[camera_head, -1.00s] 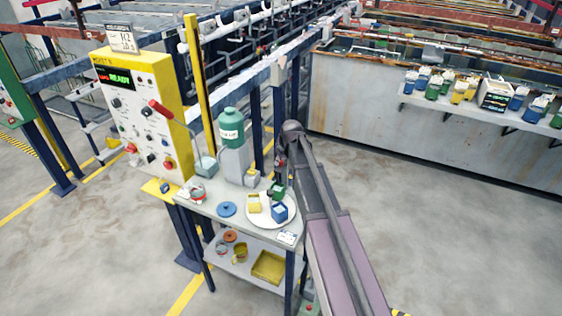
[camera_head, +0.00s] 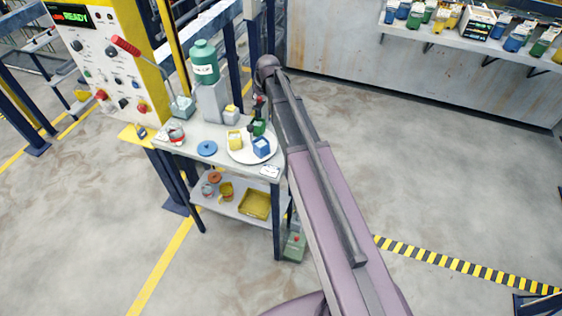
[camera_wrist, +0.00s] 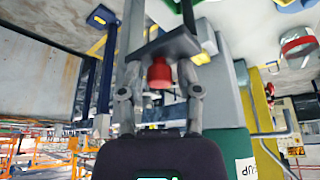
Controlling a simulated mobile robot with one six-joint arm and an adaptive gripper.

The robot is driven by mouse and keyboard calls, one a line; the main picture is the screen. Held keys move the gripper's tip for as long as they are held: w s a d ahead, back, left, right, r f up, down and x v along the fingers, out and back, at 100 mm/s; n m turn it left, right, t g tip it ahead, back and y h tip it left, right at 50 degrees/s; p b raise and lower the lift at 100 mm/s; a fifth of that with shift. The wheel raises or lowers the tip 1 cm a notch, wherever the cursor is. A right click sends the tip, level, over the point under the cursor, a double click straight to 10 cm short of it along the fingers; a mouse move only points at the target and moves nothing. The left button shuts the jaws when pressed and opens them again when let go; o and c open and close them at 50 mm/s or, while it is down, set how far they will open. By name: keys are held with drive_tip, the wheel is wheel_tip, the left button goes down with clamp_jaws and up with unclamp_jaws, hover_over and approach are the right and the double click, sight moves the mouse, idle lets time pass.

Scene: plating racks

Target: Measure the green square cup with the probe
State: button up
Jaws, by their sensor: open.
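The green square cup (camera_head: 259,126) stands at the back of a round white plate (camera_head: 240,155) on the small table, partly hidden by my arm. A yellow cup (camera_head: 235,140) and a blue cup (camera_head: 262,147) stand on the same plate. My gripper (camera_wrist: 160,72) is open in the wrist view. A red piece (camera_wrist: 159,73) shows between its fingers; I cannot tell whether it is the probe. In the head view my gripper is small and dark beside the green cup; any contact is unclear. A red handle (camera_head: 125,45) juts from the control panel (camera_head: 105,65).
A green bottle (camera_head: 204,62) on a grey block stands behind the plate. A blue lid (camera_head: 207,148) and a red-and-white tin (camera_head: 176,134) lie left. The lower shelf holds a yellow tray (camera_head: 255,205). A wall shelf with cups is upper right.

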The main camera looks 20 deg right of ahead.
drive_tip(key=shift+f+b, duration=1.2)
drive_tip(key=shift+f, duration=0.3)
drive_tip(key=p+v, duration=1.3)
drive_tip(key=v, duration=0.1)
drive_tip(key=s+f+m+g+b, duration=0.1)
drive_tip(key=s+f+b, duration=0.2)
drive_tip(key=s, duration=0.5)
drive_tip(key=s+a+f+m+g+h+b, duration=0.1)
drive_tip(key=s+f+b, duration=0.2)
drive_tip(key=s, duration=0.5)
drive_tip(key=s+f+m+g+b, duration=0.1)
drive_tip(key=s+f+g+b, duration=0.1)
drive_tip(key=s+f, duration=0.3)
drive_tip(key=shift+s+a+m+b, duration=0.35)
drive_tip(key=shift+s+b, duration=0.55)
drive_tip(key=shift+s, duration=1)
drive_tip(key=w+r+n+t+p, duration=0.1)
drive_tip(key=w+r+p, duration=0.2)
drive_tip(key=w, duration=0.5)
drive_tip(key=w+d+r+n+t+p, duration=0.1)
drive_tip(key=w+r+p, duration=0.2)
drive_tip(key=w, duration=0.5)
drive_tip(key=w+r+n+t+y+p, duration=0.1)
drive_tip(key=w+r+p, duration=0.3)
drive_tip(key=w, duration=0.4)
drive_tip(key=shift+w+d+r+n+t, duration=0.4)
drive_tip(key=shift+r+t, duration=0.2)
drive_tip(key=shift+r, duration=0.1)
drive_tip(key=shift+a+f, duration=0.1)
drive_tip(key=shift+f, duration=0.1)
